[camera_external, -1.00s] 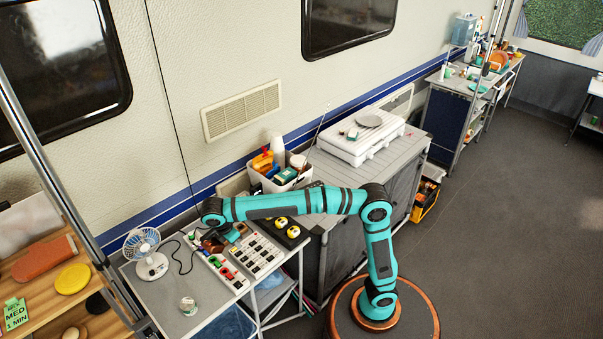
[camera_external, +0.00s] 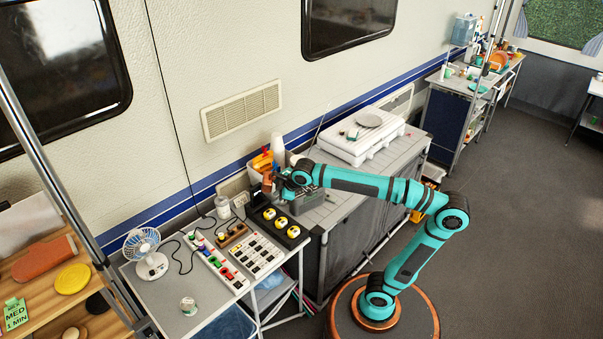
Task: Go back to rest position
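My teal arm rises from its round base (camera_external: 383,312) on the floor and bends left over the near end of the grey cabinet.
The small table below left holds a fan (camera_external: 146,252), a grey can (camera_external: 223,207), switch panels (camera_external: 257,254), a black box with yellow knobs (camera_external: 279,227) and a small jar (camera_external: 188,305). Open floor lies right.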

